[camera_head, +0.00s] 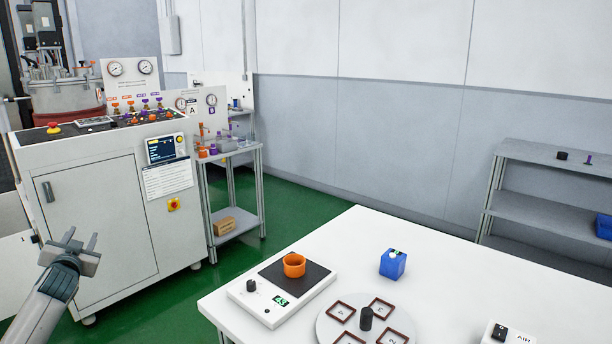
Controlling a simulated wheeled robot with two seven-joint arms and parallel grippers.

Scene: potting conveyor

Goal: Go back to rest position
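My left gripper (81,242) is in the camera_head view at the lower left. It is raised in front of the white machine cabinet, with its two fingers pointing up and apart. It is open, and nothing shows between the fingers. It is well away from the white table (405,232). My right gripper is not in view.
On the table, an orange cup (294,265) stands on a scale (262,312). A blue box (393,264) and a round plate with square frames (330,330) are nearby. The machine cabinet (100,215) and a small cart (238,228) stand left; grey shelves (540,205) stand right.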

